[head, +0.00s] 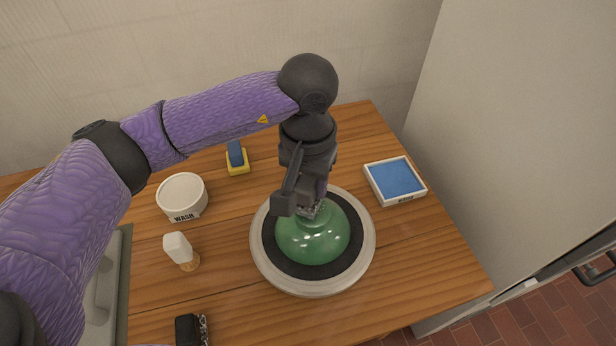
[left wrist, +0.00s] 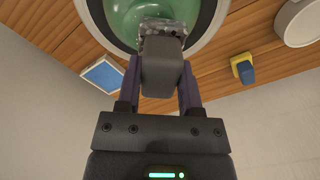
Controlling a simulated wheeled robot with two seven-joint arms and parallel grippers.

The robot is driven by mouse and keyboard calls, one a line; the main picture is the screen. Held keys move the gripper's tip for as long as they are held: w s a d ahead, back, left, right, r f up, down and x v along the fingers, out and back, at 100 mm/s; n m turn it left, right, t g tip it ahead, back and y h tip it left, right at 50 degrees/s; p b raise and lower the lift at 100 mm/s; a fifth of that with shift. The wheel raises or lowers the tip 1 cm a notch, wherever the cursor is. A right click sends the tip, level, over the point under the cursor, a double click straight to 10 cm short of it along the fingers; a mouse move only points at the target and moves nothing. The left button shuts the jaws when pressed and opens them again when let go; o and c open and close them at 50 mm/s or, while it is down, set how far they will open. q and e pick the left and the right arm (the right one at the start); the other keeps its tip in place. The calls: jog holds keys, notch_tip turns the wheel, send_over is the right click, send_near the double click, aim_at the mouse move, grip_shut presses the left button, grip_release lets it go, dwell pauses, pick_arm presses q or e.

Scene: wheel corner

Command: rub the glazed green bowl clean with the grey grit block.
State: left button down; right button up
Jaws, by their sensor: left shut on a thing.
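The glazed green bowl (head: 318,240) appears to sit upside down on the black pad of a round pale wheel (head: 268,274). It also shows at the top of the left wrist view (left wrist: 120,22). My left gripper (head: 303,192) is over the bowl's far side, shut on the grey grit block (left wrist: 162,72). The block's speckled face is at the bowl's surface and seems to touch it; the exact contact is hidden by the gripper and block. My right gripper is not in view.
A blue-filled tray (head: 395,180) lies right. A black speckled-edged item (head: 187,330) lies at the front. Walls close off the back and right.

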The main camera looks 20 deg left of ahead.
pick_arm(q)
jog(key=shift+f+b, duration=0.4)
jog(key=shift+f, duration=0.05)
jog(key=shift+s+r, duration=0.1)
jog(key=shift+s, duration=0.35)
jog(key=shift+w+f+b, duration=0.2)
jog(key=shift+w+b, duration=0.65)
jog(key=shift+r, duration=0.1)
